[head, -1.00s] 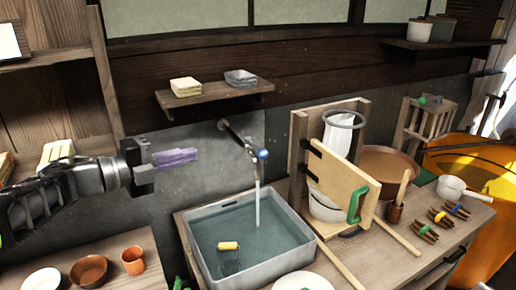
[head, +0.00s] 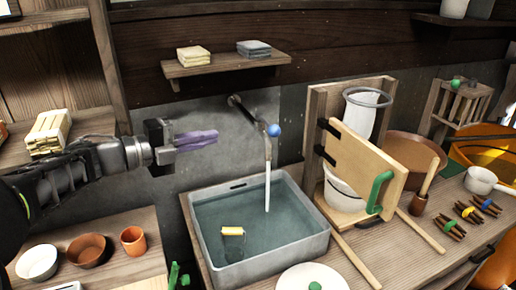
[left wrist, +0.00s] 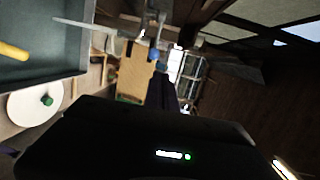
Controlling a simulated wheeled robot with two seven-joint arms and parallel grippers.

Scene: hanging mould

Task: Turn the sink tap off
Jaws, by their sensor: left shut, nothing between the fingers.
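The tap (head: 255,118) is a dark pipe from the back wall with a blue knob (head: 274,130) at its outer end. A stream of water (head: 267,187) falls from it into the grey sink (head: 282,262), which holds water. The knob also shows in the left wrist view (left wrist: 154,54). My left gripper (head: 214,137) has purple fingers, shut and empty. It is left of the knob, with a clear gap between them in the head view. In the left wrist view the dark fingers (left wrist: 161,80) point toward the knob. My right gripper is not in view.
A wall shelf (head: 225,66) with folded cloths is above the tap. A wooden press frame with a hinged board (head: 355,165) stands right of the sink. A yellow-handled item (head: 232,231) is in the sink. Bowls (head: 87,250) and a cup (head: 133,241) are at lower left.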

